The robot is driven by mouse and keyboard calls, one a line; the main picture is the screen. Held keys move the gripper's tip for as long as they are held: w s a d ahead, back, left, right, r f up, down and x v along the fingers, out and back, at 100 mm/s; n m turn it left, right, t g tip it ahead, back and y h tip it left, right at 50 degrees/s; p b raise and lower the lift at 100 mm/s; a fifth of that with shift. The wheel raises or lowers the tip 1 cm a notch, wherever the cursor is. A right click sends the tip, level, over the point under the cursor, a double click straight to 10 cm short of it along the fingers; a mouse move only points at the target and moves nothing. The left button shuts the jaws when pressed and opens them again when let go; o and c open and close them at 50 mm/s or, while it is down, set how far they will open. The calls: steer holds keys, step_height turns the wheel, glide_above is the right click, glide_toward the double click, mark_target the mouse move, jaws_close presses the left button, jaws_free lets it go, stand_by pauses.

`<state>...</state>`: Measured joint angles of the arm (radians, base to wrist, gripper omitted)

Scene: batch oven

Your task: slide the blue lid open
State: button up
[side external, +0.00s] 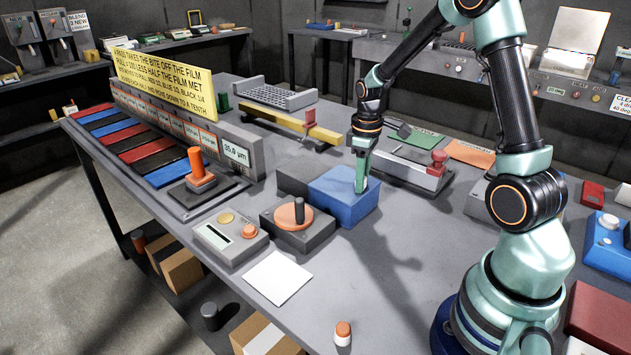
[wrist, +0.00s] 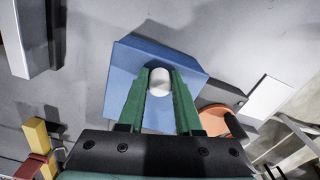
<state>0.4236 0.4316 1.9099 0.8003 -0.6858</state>
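The blue lid (side external: 345,200) is the top of a blue box-like block near the middle of the bench. It fills the middle of the wrist view (wrist: 122,75). A white rounded knob (wrist: 160,82) stands on it. My gripper (side external: 361,186) points down over the lid. Its two green fingers (wrist: 160,76) stand on either side of the knob, very close to it. Whether they press on it is not clear. A dark grey block (side external: 298,177) sits beside the blue one in the side view; no opening shows.
A grey box with an orange disc and black handle (side external: 298,214) stands in front of the lid. A yellow bar (side external: 290,124) lies behind. Bare bench lies right of the lid.

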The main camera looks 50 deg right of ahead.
jaws_close()
steer(key=shift+r, duration=0.1)
stand_by(1.0)
